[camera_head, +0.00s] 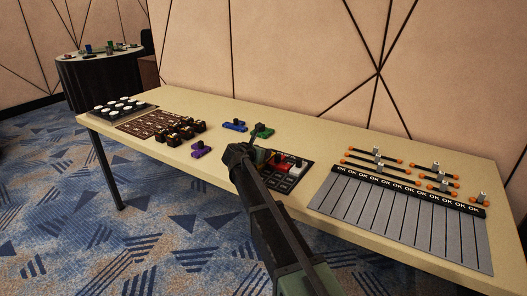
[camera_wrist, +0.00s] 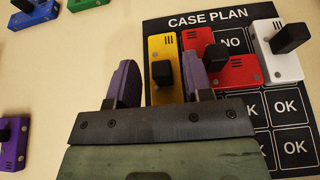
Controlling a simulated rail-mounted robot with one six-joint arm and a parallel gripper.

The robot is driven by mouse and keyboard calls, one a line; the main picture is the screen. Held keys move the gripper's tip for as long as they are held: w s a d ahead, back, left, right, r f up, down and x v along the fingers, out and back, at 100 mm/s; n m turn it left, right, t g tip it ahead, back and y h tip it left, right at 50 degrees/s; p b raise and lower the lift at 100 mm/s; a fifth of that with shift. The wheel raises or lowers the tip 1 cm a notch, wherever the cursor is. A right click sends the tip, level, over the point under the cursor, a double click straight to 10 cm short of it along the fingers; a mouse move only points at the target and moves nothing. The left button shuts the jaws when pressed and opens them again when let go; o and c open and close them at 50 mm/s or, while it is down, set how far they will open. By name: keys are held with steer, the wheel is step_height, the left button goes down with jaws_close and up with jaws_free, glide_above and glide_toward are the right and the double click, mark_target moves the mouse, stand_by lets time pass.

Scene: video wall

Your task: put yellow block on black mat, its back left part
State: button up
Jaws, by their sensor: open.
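The yellow block (camera_wrist: 160,48) lies on the back left part of the black mat (camera_wrist: 218,19), which is headed "CASE PLAN". A black knob stands up from the block. My gripper (camera_wrist: 160,80) is open, with one purple finger left of the knob and the other right of it. I cannot tell whether either finger touches the block. The near part of the block is hidden behind my gripper. In the head view my gripper (camera_head: 262,157) is over the left of the mat (camera_head: 288,186) and hides most of that area.
A red block (camera_wrist: 232,72) lies close to the right of the yellow one, and a white block (camera_wrist: 279,55) stands farther right on the mat. Blue (camera_head: 235,126), green (camera_head: 262,131) and purple (camera_head: 201,150) blocks lie on the table. A grey slotted board (camera_head: 400,222) is at right.

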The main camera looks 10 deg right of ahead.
steer(key=p+v, duration=0.3)
steer(key=v, duration=0.7)
steer(key=shift+r, duration=0.25)
steer(key=shift+s+a, duration=0.1)
steer(key=shift+s, duration=0.05)
